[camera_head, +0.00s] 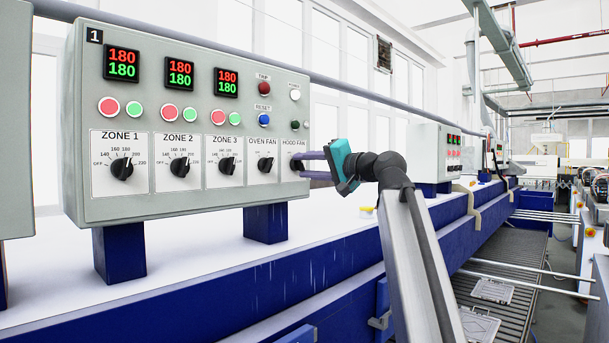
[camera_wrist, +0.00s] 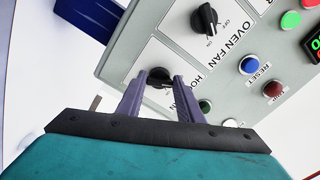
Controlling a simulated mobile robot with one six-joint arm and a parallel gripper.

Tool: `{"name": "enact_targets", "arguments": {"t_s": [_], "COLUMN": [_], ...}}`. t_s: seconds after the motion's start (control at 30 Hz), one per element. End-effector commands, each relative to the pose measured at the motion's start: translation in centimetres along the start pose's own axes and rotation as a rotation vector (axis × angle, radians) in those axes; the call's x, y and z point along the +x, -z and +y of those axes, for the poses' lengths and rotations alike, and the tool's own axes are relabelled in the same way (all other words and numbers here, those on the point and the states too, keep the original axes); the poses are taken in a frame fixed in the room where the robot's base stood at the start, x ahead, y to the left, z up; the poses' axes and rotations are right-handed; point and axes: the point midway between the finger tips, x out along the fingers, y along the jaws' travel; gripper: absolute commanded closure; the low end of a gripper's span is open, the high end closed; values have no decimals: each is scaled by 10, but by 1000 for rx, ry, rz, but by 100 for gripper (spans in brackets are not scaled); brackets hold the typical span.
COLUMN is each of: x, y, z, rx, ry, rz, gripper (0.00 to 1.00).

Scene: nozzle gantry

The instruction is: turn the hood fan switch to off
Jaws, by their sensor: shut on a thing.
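The hood fan switch (camera_wrist: 159,76) is a black rotary knob on the grey control panel (camera_head: 190,55). In the head view the knob (camera_head: 296,163) shows at the panel's lower right under the HOOD FAN label. My gripper (camera_head: 304,165) reaches it from the right, with its purple fingers at the knob. In the wrist view my gripper (camera_wrist: 160,84) is shut on the knob, one finger on each side. The fingers hide part of the knob and its label, so I cannot read its setting.
The oven fan knob (camera_head: 266,164) is just left of the hood fan knob. The blue reset button (camera_head: 264,119), red trip button (camera_head: 264,88) and a white button (camera_head: 295,95) sit above. A second panel (camera_head: 432,150) stands farther back at right.

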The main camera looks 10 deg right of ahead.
Motion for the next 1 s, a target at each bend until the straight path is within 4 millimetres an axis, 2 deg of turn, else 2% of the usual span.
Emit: {"name": "enact_targets", "arguments": {"t_s": [0.6, 0.63, 0.73, 1.0], "x": [0, 0, 0, 0], "y": [0, 0, 0, 0], "z": [0, 0, 0, 0], "rx": [-67, -67, -66, -64], "ry": [-2, -2, -1, 0], "rz": [0, 0, 0, 0], "gripper": [89, 65, 48, 48]}}
